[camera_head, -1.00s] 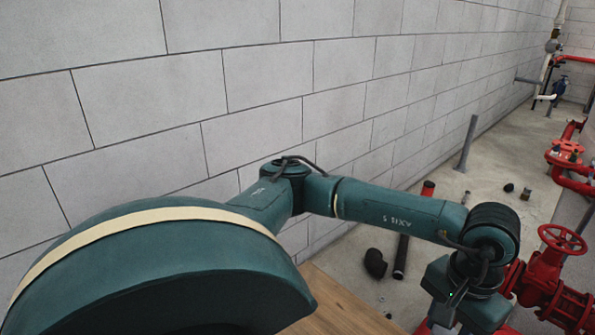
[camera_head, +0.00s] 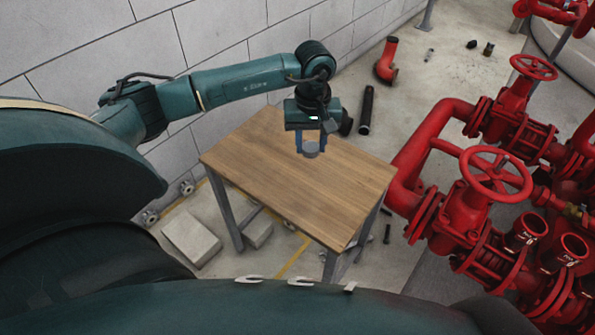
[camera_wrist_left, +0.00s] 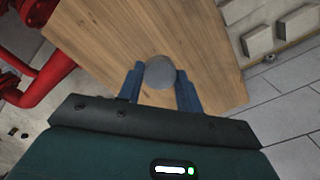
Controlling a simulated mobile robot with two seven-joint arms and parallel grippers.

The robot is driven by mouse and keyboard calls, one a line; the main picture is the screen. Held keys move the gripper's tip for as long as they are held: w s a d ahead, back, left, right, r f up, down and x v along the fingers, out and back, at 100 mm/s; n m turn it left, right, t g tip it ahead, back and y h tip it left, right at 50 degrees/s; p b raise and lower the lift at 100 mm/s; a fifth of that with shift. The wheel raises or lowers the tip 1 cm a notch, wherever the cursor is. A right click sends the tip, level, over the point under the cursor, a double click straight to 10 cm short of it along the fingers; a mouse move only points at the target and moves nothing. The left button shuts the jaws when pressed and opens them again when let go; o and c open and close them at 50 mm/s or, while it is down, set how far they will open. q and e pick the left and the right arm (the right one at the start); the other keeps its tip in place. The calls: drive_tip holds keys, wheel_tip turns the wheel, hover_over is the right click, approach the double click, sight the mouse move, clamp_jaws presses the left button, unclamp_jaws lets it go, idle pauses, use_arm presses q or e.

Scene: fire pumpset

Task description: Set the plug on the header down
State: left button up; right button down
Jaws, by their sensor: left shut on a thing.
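My left gripper (camera_head: 310,148) points down over the far part of a wooden table (camera_head: 300,190). It is shut on a round grey plug (camera_head: 312,151), held between its two blue fingers. In the left wrist view the grey disc of the plug (camera_wrist_left: 160,72) sits between the fingertips (camera_wrist_left: 160,82), with the tabletop behind it. I cannot tell whether the plug touches the table. The red pipe header (camera_head: 480,200) with valves and handwheels stands to the right of the table. My right gripper is not in view.
The tabletop is otherwise bare. A block wall (camera_head: 230,40) runs behind my left arm. A black pipe (camera_head: 366,110) and a red elbow (camera_head: 387,62) lie on the floor beyond the table. Pale blocks (camera_head: 190,238) lie at its left.

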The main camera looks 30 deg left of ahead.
use_arm(q)
hover_over(308, 180)
wheel_tip(308, 180, down, 6)
drive_tip(key=shift+d+f, duration=0.1)
drive_tip(key=shift+f, duration=0.15)
drive_tip(key=shift+f+b, duration=0.5)
drive_tip(key=shift+f, duration=1.45)
drive_tip(key=shift+f, duration=0.1)
drive_tip(key=o, duration=1.1)
